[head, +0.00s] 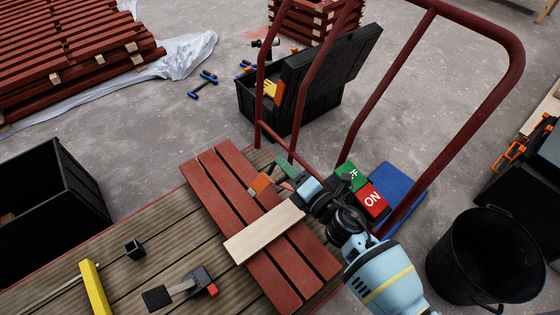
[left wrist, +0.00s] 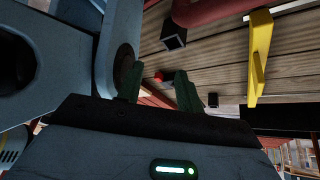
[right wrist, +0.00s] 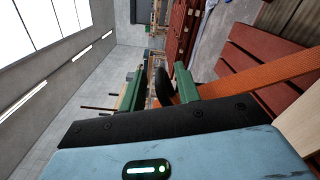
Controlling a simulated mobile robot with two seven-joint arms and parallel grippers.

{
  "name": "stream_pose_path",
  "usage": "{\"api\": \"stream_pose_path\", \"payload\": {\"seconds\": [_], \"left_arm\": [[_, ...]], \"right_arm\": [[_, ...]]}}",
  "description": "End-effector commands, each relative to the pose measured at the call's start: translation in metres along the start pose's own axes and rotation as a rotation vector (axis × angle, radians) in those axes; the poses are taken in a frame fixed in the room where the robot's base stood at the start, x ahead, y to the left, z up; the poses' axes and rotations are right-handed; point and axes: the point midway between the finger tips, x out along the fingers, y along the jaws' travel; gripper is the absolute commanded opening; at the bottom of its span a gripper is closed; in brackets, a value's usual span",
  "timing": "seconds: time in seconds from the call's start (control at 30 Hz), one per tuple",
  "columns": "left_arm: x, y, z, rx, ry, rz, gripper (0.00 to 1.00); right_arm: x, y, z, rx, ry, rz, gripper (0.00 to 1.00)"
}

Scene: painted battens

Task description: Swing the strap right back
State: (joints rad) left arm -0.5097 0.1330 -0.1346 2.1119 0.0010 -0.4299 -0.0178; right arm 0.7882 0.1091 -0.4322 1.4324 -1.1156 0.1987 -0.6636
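The orange strap (right wrist: 268,80) shows in the right wrist view, running in from the right edge over dark red boards towards my right gripper (right wrist: 158,88). That gripper's green fingers stand apart with a dark shape between or behind them; I cannot tell whether the strap touches a finger. In the head view only a short orange piece of strap (head: 261,184) shows by the right gripper (head: 285,177), above the red battens (head: 232,195); the rest is hidden. My left gripper (left wrist: 158,88) has its fingers apart and nothing visibly held; it is outside the head view.
A pale board (head: 264,232) lies across the battens on the slatted deck (head: 120,275). A yellow piece (head: 95,288), a black cube (head: 134,249) and a clamp-like tool (head: 200,280) lie left. Red tube rails (head: 400,70) rise behind; a black bucket (head: 480,255) stands right.

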Motion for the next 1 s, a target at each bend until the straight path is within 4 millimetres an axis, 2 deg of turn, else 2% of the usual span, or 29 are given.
{"api": "stream_pose_path", "payload": {"seconds": [0.2, 0.57, 0.8, 0.83, 1.0], "left_arm": [[0.003, 0.0, 0.006, -0.001, -0.009, 0.001, 0.36], [0.005, -0.003, 0.003, 0.0, -0.003, -0.004, 0.36], [0.006, -0.004, 0.0, 0.001, 0.003, -0.005, 0.36], [0.007, -0.004, 0.0, 0.001, 0.004, -0.005, 0.36], [0.007, -0.004, -0.001, 0.001, 0.005, -0.005, 0.36]], "right_arm": [[0.024, -0.001, 0.0, 0.001, -0.001, 0.0, 0.33], [0.029, 0.0, 0.0, 0.001, -0.001, -0.001, 0.33], [0.028, 0.0, 0.0, 0.001, -0.001, -0.001, 0.02], [0.028, 0.0, 0.0, 0.001, -0.001, 0.0, 0.0], [0.029, 0.0, 0.0, 0.001, 0.0, 0.001, 0.0]]}}
